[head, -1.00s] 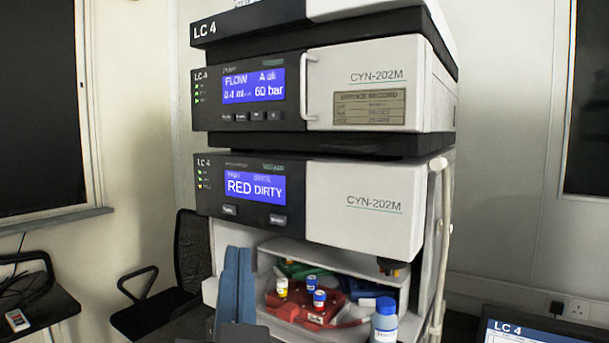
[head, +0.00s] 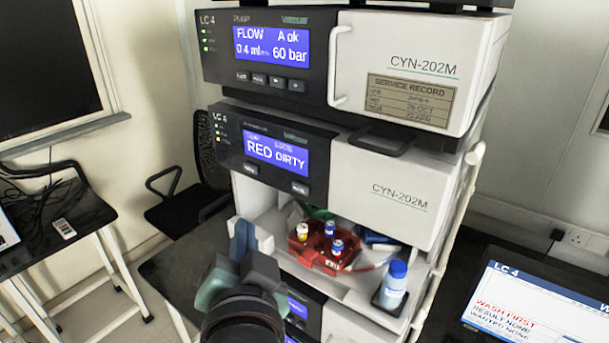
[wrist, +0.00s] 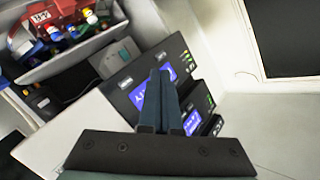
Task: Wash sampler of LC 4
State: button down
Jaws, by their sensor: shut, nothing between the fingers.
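The sampler (head: 395,190) of the LC 4 stack has a blue display (head: 276,155) reading "RED DIRTY". In the wrist view the fingers (wrist: 162,80) lie across the view of a blue display. I cannot tell the gap between fingertips and panel.
A red rack (head: 318,262) with capped vials sits in the bay under the sampler. A blue-capped bottle (head: 391,288) stands at its right. The pump (head: 425,65) with a handle is above. A screen (head: 540,300) at right reads "WASH FIRST". A chair (head: 185,205) stands at left.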

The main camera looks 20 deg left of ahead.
send_near(292, 187)
jog(key=shift+s+a+x, duration=0.1)
jog(key=shift+a+x, duration=0.05)
jog(key=shift+x, duration=0.7)
jog(key=shift+s+a+x, duration=0.1)
jog(key=shift+a+x, duration=0.1)
jog(key=shift+x, duration=0.7)
jog(key=shift+s+a+x, duration=0.1)
jog(key=shift+a+x, duration=0.05)
jog(key=shift+x, duration=0.7)
jog(key=shift+w, duration=0.15)
jog(key=shift+w+d, duration=0.15)
jog(key=shift+w, duration=0.15)
jog(key=shift+w+d, duration=0.15)
jog(key=shift+w, duration=0.2)
dwell(0.8)
jog(key=shift+s, duration=0.1)
jog(key=shift+s+a, duration=0.3)
jog(key=shift+s, duration=0.4)
jog(key=shift+s+a+p, duration=0.2)
jog(key=shift+s+a, duration=0.1)
jog(key=shift+s, duration=0.5)
jog(key=shift+s+a+p, duration=0.2)
jog(key=shift+s+a, duration=0.1)
jog(key=shift+s, duration=0.45)
jog(key=shift+s+a+p, duration=0.2)
jog(key=shift+s+a, duration=0.05)
jog(key=shift+s, duration=0.55)
